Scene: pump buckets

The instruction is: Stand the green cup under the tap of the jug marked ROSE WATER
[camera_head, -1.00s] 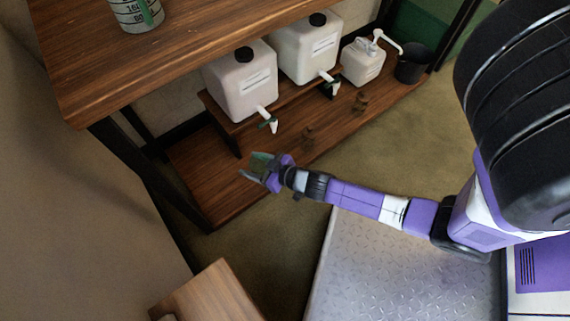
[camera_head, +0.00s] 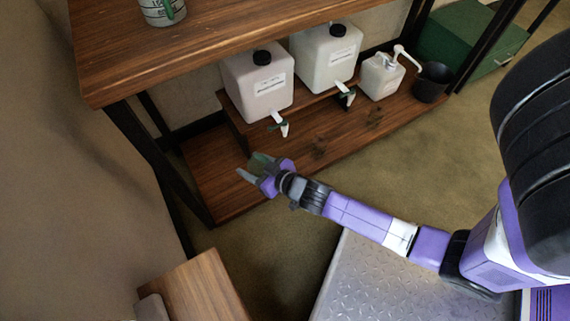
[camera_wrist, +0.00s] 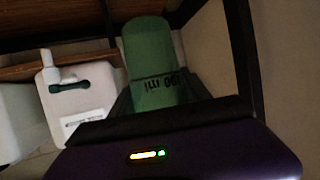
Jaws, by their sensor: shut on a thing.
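My gripper (camera_head: 258,178) is shut on the green cup (camera_head: 262,162). In the wrist view the cup (camera_wrist: 149,55) is between the fingers, with dark markings on its side. The gripper holds it in front of the low shelf, below and left of the left jug's tap (camera_head: 281,124), apart from it. The left jug (camera_head: 257,84) is pinkish white with a black cap; the right jug (camera_head: 327,58) is whiter. Both have labels too small to read, so I cannot tell which is ROSE WATER. A labelled jug (camera_wrist: 80,100) with a green-levered tap shows in the wrist view.
The jugs stand on a raised wooden step above the low shelf (camera_head: 215,178). A pump bottle (camera_head: 381,78) and black bucket (camera_head: 432,82) stand to their right. The upper shelf (camera_head: 200,50) overhangs, with a graduated container (camera_head: 162,10) on it. A dark post (camera_head: 160,170) stands left.

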